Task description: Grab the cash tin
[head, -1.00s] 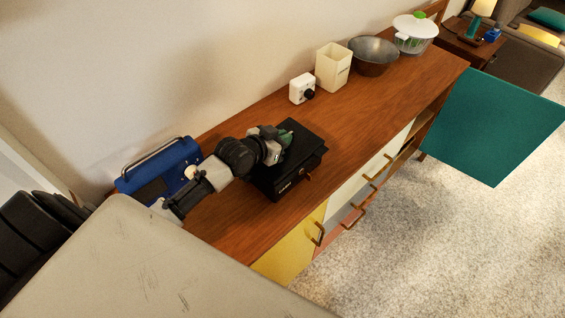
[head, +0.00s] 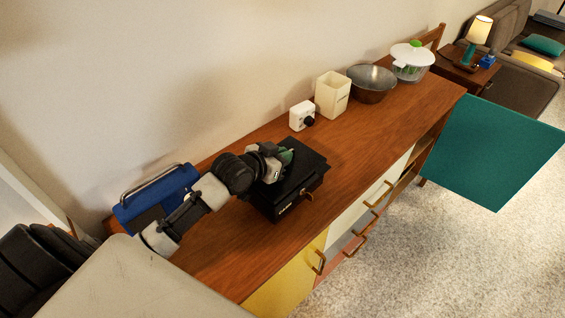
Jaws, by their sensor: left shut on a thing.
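The cash tin (head: 292,190) is a black box on the wooden hutch top, with a small brass-coloured piece on its front right side. My left gripper (head: 282,160) is over the tin's top, its arm coming in from the left. The gripper is shut on the tin, though the fingers partly hide the spot where they hold it. The tin sits level and looks to be at or very near the hutch surface; I cannot tell if there is a gap. My right gripper is not in view.
A blue radio-like box (head: 157,200) stands behind my left arm. A small white device (head: 301,115), a cream square canister (head: 332,94), a metal bowl (head: 371,85) and a salad spinner (head: 411,62) line the back. The hutch top (head: 370,130) is clear right of the tin.

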